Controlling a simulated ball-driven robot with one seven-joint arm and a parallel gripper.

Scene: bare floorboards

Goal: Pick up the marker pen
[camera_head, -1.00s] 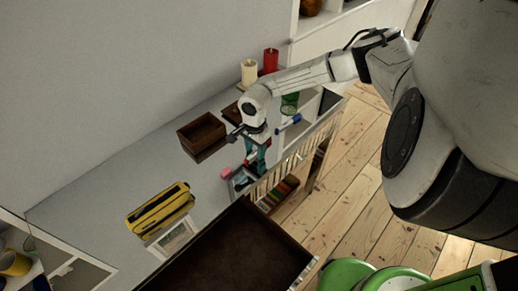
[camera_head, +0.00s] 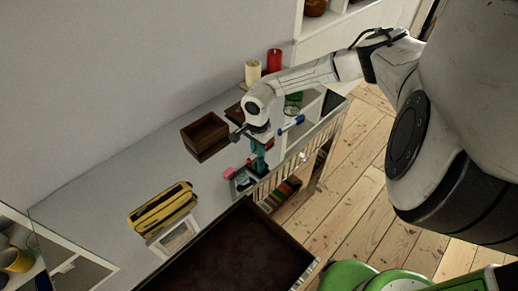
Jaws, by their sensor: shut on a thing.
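A blue marker-like pen with a pale end (camera_head: 291,124) shows just right of my gripper, near the right end of the grey cabinet top (camera_head: 120,170). My gripper (camera_head: 258,148) points down over the cabinet's front edge, left of this pen. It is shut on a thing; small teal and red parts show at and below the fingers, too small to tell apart. I see a narrow gap between the gripper and the visible pen. The exact contact at the fingertips is hidden.
A brown wooden box (camera_head: 205,133) stands close left of my gripper. A white candle (camera_head: 252,72), a red candle (camera_head: 274,60) and a green glass (camera_head: 293,103) stand behind. A yellow-black case (camera_head: 161,208) lies left. A dark open drawer (camera_head: 235,255) juts out in front.

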